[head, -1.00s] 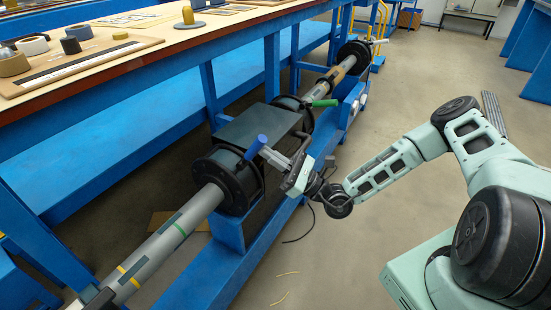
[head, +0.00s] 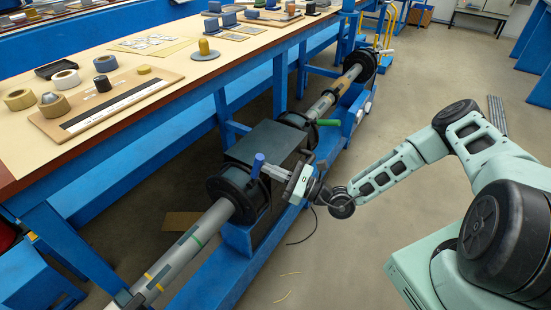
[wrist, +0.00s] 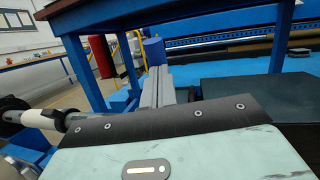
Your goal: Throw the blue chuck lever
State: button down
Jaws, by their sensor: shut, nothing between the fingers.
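The blue chuck lever (head: 257,166) stands up, slightly tilted, at the near black chuck (head: 232,192) on the grey shaft. My gripper (head: 268,170) is just right of the lever, with its grey fingers together and pointing at it. In the wrist view the closed fingers (wrist: 156,86) point ahead, and a blue cylinder (wrist: 153,51), which looks like the lever's grip, stands just beyond their tips. I cannot tell whether the fingers touch it. The lever's lower end is hard to make out.
A green-handled lever (head: 328,122) sits farther along the machine. A dark box (head: 268,143) lies behind my gripper. The blue workbench (head: 110,135) with tape rolls and boards runs along the left. The floor (head: 345,250) at right is mostly open.

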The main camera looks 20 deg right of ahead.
jog(key=w+r+g+h+p, duration=0.1)
jog(key=p, duration=0.3)
jog(key=w+a+h+p, duration=0.1)
jog(key=p, duration=0.3)
jog(key=shift+a+r+m+g, duration=0.2)
jog(key=shift+r+m+g, duration=0.1)
jog(key=shift+r+g, duration=0.1)
jog(key=shift+f+h+p, duration=0.15)
jog(key=shift+h+p, duration=0.15)
jog(key=shift+p, duration=0.1)
